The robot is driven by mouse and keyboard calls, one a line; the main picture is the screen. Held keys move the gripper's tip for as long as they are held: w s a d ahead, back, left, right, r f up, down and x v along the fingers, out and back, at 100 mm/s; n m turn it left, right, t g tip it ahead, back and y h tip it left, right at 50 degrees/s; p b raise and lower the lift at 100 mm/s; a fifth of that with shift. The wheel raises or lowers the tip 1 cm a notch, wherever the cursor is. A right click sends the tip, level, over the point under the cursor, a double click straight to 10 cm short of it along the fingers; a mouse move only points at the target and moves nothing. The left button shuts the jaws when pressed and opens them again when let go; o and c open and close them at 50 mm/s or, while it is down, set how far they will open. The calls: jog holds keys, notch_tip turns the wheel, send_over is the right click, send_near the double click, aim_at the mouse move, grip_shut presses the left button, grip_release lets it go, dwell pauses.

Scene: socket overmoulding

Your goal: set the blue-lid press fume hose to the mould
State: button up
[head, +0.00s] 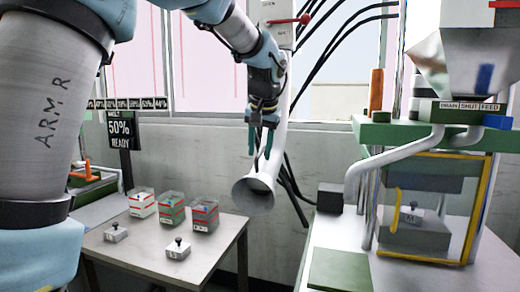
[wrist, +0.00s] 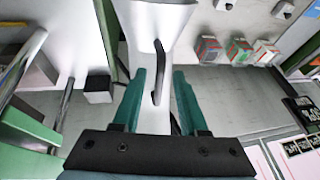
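The fume hose (head: 260,185) is a pale tube with a flared mouth, hanging left of the press. It also shows in the wrist view (wrist: 165,20), with a thin dark handle (wrist: 157,85) on it. My gripper (head: 264,150) is at the hose; its teal fingers (wrist: 160,75) stand apart on either side of the handle, with a visible gap. Contact with the tube cannot be told. The press (head: 440,140) at right has a green top and a blue block (head: 497,122); I cannot tell which part is its blue lid. A grey mould block (head: 415,237) sits inside its yellow frame.
A left table (head: 150,258) carries several clear-sided boxes (head: 171,207) and two small knobbed blocks (head: 177,249). A bent pipe (head: 395,155) and upright posts stand at the press's left front. A green mat (head: 340,268) lies bare on the right bench. Black cables hang behind the hose.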

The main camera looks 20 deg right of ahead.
grip_shut()
dwell(1.2)
